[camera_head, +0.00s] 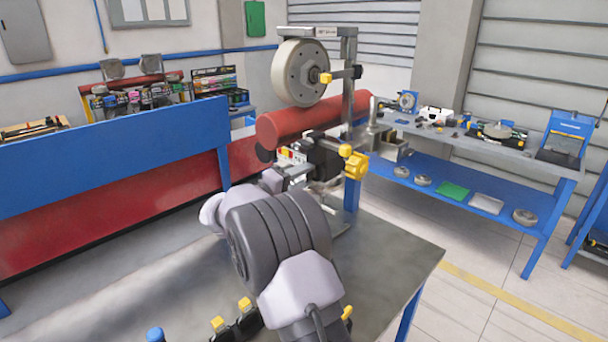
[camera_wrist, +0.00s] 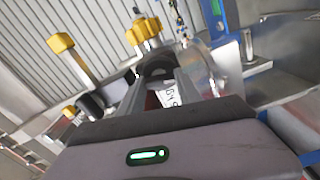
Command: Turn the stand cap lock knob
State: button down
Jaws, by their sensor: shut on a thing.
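The machine stand (camera_head: 347,90) rises from the bench in the head view. Yellow lobed knobs sit on it: a large one (camera_head: 356,165) low on the right and a smaller one (camera_head: 326,78) by the wheel. My gripper (camera_head: 322,183) is low at the stand, partly hidden by my arm. In the wrist view my gripper (camera_wrist: 158,78) is shut on a dark rounded part (camera_wrist: 157,68) between its fingers. A yellow lobed knob (camera_wrist: 146,32) shows just beyond the fingertips. I cannot tell which knob is the stand cap lock.
A grey wheel (camera_head: 300,73) and a red cylinder (camera_head: 305,120) sit above and behind my gripper. A side bench (camera_head: 480,150) with tools stands right. The near bench top (camera_head: 390,255) is clear at right.

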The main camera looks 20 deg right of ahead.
jog(key=shift+n+p, duration=0.45)
jog(key=shift+n, duration=0.75)
jog(key=c, duration=0.8)
grip_release()
jog(key=shift+c, duration=0.2)
